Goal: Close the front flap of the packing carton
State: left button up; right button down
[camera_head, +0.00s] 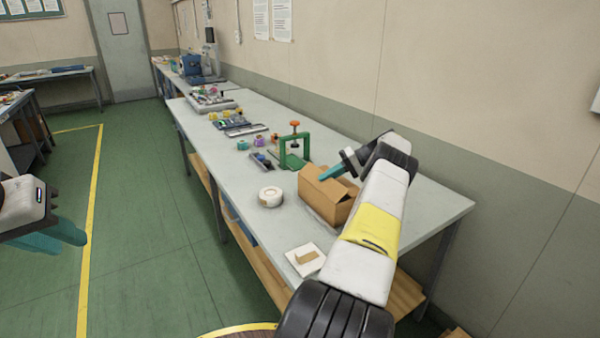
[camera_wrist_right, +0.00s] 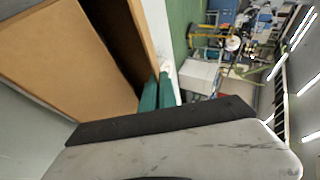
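The brown packing carton (camera_head: 312,193) stands on the long workbench, partly hidden behind my right arm. Part of its top is open, with a flap edge beside my right gripper. In the right wrist view, a large cardboard panel (camera_wrist_right: 65,60) fills the left side, with a dark gap along its right edge. My right gripper (camera_head: 325,176) is at the carton's top; its teal fingers lie close together with nothing visible between them, and they also show in the wrist view (camera_wrist_right: 158,92). Contact is unclear. My left gripper (camera_head: 78,236) hangs over the floor, away from the bench; its finger gap is unclear.
A white tape roll (camera_head: 270,196) and a white pad with a brown piece (camera_head: 306,258) lie on the bench (camera_head: 243,187) near the carton. A green clamp-like stand (camera_head: 294,150) with an orange knob stands behind it. Tools lie farther back. The wall is right of the bench.

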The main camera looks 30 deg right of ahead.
jog(key=shift+s, duration=0.1)
dwell(0.3)
jog(key=c, duration=1.6)
grip_release()
jog(key=shift+c, duration=0.2)
notch_tip(320, 180, up, 4)
jog(key=shift+f, duration=0.1)
jog(key=s+a+r, duration=0.1)
jog(key=s+a, duration=0.8)
jog(key=s, duration=0.3)
jog(key=shift+s+a, duration=0.3)
jog(key=shift+a, duration=0.1)
